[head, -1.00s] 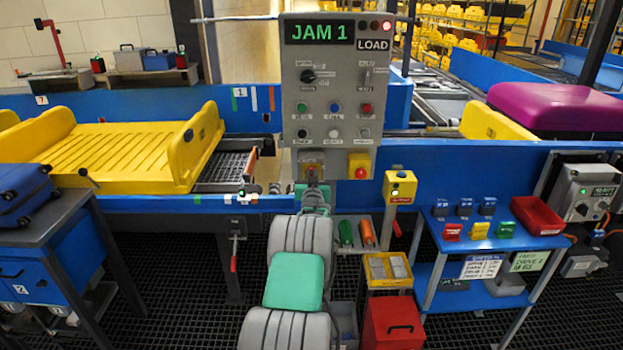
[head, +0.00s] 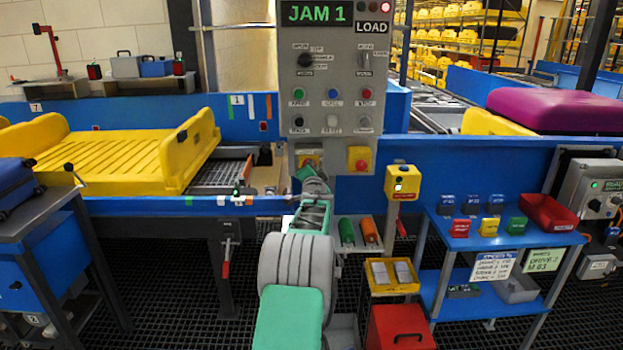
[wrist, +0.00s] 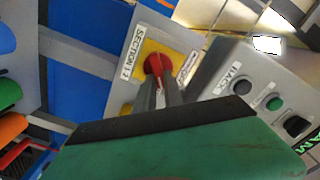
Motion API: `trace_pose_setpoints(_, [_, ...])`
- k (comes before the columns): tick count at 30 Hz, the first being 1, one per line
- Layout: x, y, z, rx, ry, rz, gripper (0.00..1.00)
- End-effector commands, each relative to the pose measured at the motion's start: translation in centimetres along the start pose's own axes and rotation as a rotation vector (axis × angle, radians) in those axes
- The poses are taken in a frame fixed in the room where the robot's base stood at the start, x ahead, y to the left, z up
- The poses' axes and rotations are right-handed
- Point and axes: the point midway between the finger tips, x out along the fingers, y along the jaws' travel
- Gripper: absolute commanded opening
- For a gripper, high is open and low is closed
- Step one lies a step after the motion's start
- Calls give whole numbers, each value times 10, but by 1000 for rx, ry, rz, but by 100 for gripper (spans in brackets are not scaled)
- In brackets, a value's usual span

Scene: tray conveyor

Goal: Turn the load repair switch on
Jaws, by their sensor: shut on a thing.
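A red switch handle (wrist: 158,65) on a yellow plate (wrist: 128,90) shows in the wrist view. A label beside it reads roughly "SECTION 1 2"; a second label is too blurred to read. My gripper (wrist: 161,88) is shut on the red handle, its fingers pointing straight at the plate. In the head view, my arm reaches up to the yellow plate (head: 309,152) at the lower left of the grey control panel (head: 345,90) and hides the handle there. The panel's display (head: 316,13) reads "JAM 1", with "LOAD" beside it.
A red push button on a yellow plate (head: 359,159) sits just right of my gripper. A yellow box (head: 401,183) on a post, a blue parts table (head: 470,230) and a red toolbox (head: 402,328) stand to the right. A yellow tray (head: 120,155) is at left.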

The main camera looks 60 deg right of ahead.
Motion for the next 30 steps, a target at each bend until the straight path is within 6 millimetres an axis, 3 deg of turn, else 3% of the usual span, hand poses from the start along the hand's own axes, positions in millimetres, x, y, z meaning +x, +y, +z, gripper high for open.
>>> trace_pose_setpoints(18, [0,8,2,523,2,-1,0])
trace_pose_setpoints(30, [0,9,2,660,2,0,0])
